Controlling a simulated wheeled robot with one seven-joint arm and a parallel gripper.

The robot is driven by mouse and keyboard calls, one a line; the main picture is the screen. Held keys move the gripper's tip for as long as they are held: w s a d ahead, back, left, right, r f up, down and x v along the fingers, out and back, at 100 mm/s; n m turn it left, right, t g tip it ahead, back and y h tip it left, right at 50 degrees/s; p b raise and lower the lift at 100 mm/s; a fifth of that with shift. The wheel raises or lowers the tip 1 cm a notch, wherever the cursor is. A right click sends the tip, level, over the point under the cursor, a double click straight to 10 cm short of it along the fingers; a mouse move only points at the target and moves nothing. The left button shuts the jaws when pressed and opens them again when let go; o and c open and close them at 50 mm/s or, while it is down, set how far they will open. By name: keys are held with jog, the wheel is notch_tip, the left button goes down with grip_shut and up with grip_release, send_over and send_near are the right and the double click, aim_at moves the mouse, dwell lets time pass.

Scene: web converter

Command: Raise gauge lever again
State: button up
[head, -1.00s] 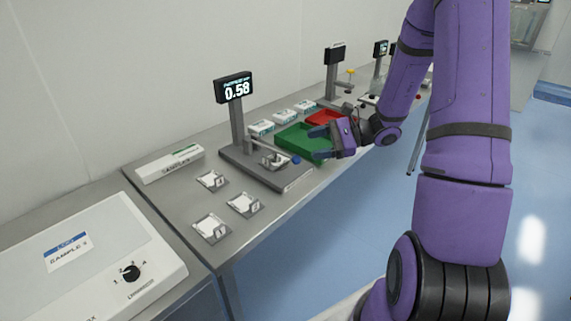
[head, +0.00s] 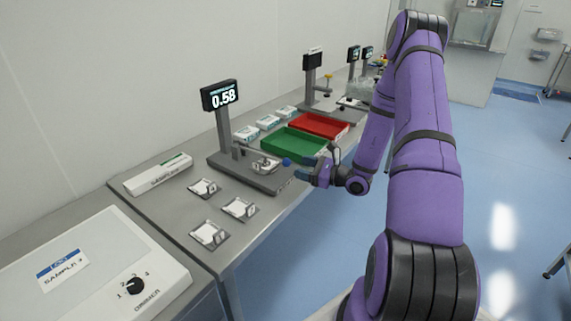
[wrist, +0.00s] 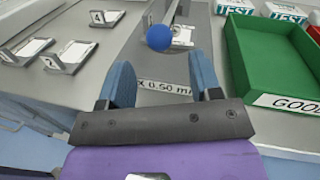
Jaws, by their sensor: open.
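The gauge (head: 222,130) has a post with a display reading 0.58 and a grey base on the bench. Its lever ends in a blue ball knob (head: 287,162), at the base's right side in the head view. The knob also shows in the wrist view (wrist: 159,38), just beyond my fingertips and centred between them. My gripper (head: 309,171) is open, with blue fingers spread apart and nothing between them. In the wrist view the gripper (wrist: 160,80) stands over the front of the base, where a label ending in "0.50 m" shows. The fingers look apart from the knob.
A green tray (head: 295,141) marked GOOD lies close to the right of the gauge, with a red tray (head: 318,125) behind it. Several numbered sample holders (head: 238,208) stand to the left. A white sample box (head: 158,175) lies near the wall.

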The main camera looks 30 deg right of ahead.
aim_at(286, 161)
jog(key=x, duration=0.6)
jog(key=shift+w+a, duration=0.1)
jog(key=shift+w, duration=0.15)
jog(key=shift+r, duration=0.1)
grip_shut()
